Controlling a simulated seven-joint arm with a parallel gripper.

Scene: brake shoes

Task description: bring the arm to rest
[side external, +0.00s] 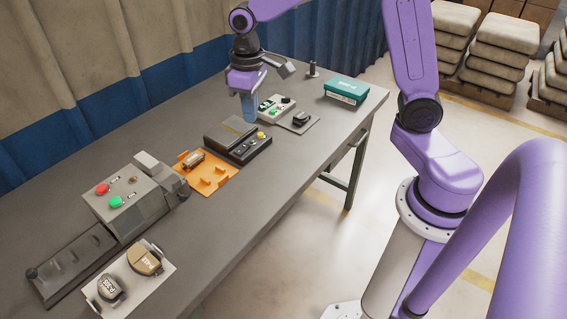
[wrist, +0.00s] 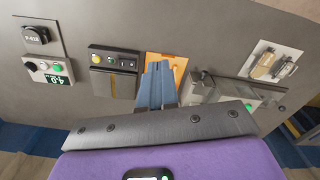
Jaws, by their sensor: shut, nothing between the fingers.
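My gripper (side external: 248,106) hangs over the far part of the grey table (side external: 75,215) in the side view, its blue fingers together and empty. The fingers also show in the wrist view (wrist: 157,84), in front of the orange fixture. In the side view the gripper is beside a small box with buttons (side external: 276,107). I cannot tell its exact height above the table. My purple arm reaches in from the top right.
An orange fixture (side external: 212,179) holds a part. A black-topped device (side external: 238,141), a machine with red and green buttons (side external: 127,196), a white plate with brake shoes (side external: 128,285), a black part on a plate (side external: 301,118) and a teal box (side external: 346,90) stand along the table.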

